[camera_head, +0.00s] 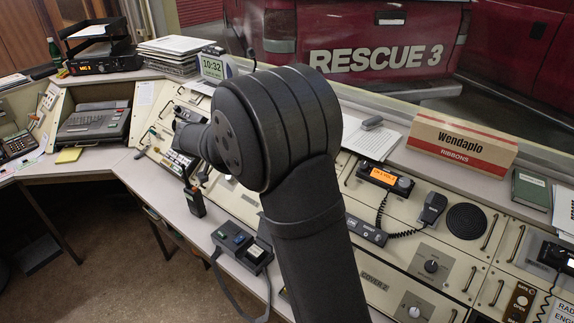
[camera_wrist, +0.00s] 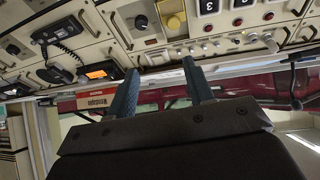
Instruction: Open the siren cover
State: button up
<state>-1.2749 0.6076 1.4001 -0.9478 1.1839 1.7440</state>
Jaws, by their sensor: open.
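I cannot make out the siren cover for certain in either view; my dark arm hides part of the console (camera_head: 400,265) in the head view. The fingertips appear just below the console's edge in that picture. The fingers are not clear in the head view.
A handheld radio (camera_head: 194,200) and a small black box with a strap (camera_head: 242,246) are on the desk's front part. A Wendaplo box (camera_head: 462,143) stands on the back ledge. A microphone (camera_head: 432,208) with a coiled cord is on the right panel.

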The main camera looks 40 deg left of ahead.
notch_tip(320, 180, down, 5)
jog(key=s+t+y, duration=0.1)
jog(key=s+t, duration=0.2)
jog(key=t, duration=0.1)
jog(key=shift+n, duration=0.4)
jog(key=x, duration=0.6)
jog(key=a+x, duration=0.1)
jog(key=x, duration=1.1)
jog(key=shift+s+a+f, duration=0.15)
jog(key=shift+a+f, duration=0.05)
jog(key=shift+f, duration=0.1)
